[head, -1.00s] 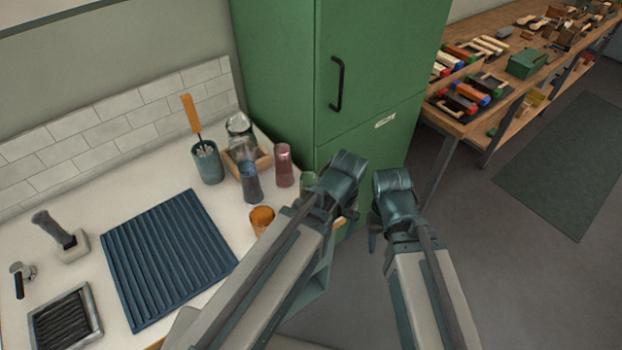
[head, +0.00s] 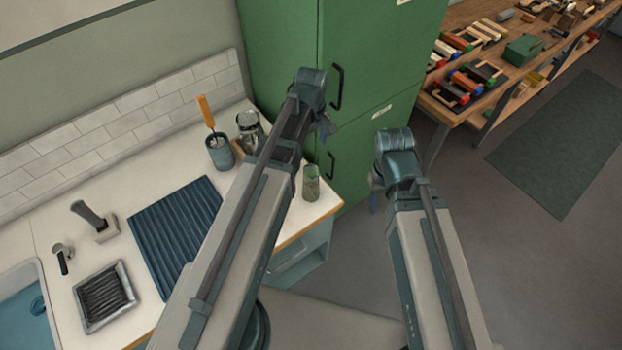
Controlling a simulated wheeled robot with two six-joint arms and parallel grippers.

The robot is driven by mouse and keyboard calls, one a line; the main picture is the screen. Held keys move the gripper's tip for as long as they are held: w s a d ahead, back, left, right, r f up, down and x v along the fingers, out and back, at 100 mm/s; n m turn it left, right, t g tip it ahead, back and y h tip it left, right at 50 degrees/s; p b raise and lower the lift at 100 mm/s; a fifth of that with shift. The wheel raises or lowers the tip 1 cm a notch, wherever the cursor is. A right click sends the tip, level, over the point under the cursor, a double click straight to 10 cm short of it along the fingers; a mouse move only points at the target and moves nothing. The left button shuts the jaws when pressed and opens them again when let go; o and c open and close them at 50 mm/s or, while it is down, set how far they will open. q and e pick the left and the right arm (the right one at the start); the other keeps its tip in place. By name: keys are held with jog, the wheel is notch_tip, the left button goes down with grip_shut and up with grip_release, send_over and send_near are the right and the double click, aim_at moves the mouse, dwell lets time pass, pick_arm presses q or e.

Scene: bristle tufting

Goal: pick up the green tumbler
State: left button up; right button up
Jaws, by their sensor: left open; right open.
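The green tumbler (head: 311,184) stands upright near the right edge of the white counter (head: 313,212), just right of my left forearm. My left gripper (head: 326,128) points down, open and empty, beyond and above the tumbler in the picture, in front of the green cabinet. It is apart from the tumbler. My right gripper (head: 375,194) is open and empty off the counter to the right, over the floor. Its fingers are partly hidden by its wrist.
The green cabinet (head: 285,40) stands behind the counter's right end. A teal cup (head: 220,154) with an orange-handled tool and a clear glass jar (head: 249,130) stand at the back. A blue ribbed mat (head: 170,232) lies left of my arm. My arm hides other counter items.

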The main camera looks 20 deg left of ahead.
aim_at(311, 170)
pick_arm(q)
notch_tip(311, 170, down, 8)
jog(key=b, duration=0.7)
jog(key=shift+f+b, duration=0.1)
jog(key=shift+b, duration=0.25)
jog(key=shift+f, duration=0.1)
notch_tip(311, 170, down, 5)
jog(key=b, duration=0.5)
jog(key=shift+w+a, duration=0.1)
grip_shut()
